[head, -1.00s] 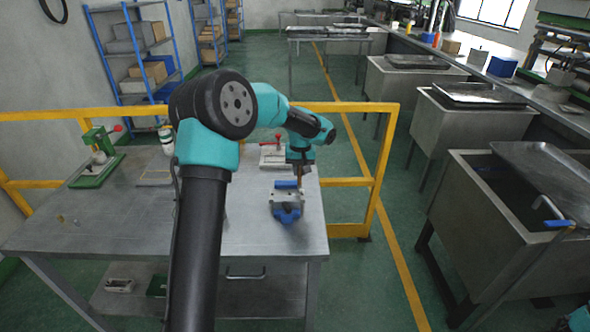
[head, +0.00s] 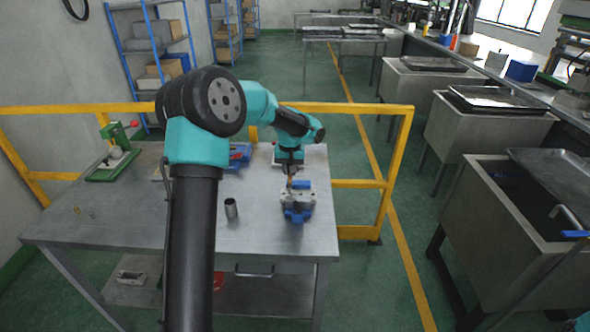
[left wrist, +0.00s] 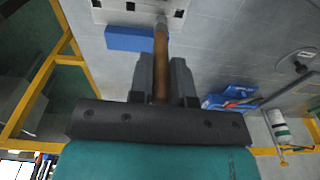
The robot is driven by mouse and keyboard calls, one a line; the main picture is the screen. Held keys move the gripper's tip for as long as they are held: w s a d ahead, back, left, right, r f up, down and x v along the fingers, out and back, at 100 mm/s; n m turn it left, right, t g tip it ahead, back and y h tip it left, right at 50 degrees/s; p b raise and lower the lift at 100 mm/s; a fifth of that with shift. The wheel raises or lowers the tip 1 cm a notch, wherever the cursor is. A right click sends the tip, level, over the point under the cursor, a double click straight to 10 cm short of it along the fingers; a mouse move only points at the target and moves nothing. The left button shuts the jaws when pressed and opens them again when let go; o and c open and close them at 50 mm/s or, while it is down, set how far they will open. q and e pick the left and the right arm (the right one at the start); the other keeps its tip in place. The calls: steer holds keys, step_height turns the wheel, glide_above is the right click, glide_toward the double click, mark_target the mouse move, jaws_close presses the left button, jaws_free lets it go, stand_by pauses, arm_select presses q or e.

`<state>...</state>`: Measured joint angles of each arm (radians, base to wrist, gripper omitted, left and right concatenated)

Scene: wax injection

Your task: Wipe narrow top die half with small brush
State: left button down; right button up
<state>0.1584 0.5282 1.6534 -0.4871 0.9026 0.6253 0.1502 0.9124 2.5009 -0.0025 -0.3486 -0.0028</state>
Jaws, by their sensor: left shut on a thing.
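My left gripper (head: 290,172) is shut on a brush with a brown wooden handle (left wrist: 160,62). The handle runs between the two fingers (left wrist: 163,80) in the left wrist view. The block also shows at the top of the left wrist view (left wrist: 110,14), beside a blue part of the vise (left wrist: 130,39). The bristles are not clear, so I cannot tell whether they touch the block. My right gripper is out of view.
A dark grey cup (head: 231,208) stands left of the vise on the grey table (head: 125,215). A blue bin (head: 240,156) lies behind my left arm. A green hand press (head: 115,160) stands at the far left. A yellow rail (head: 350,108) runs behind the table.

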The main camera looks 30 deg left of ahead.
arm_select(q)
steer(key=shift+d+r, duration=0.1)
steer(key=shift+r, duration=3.9)
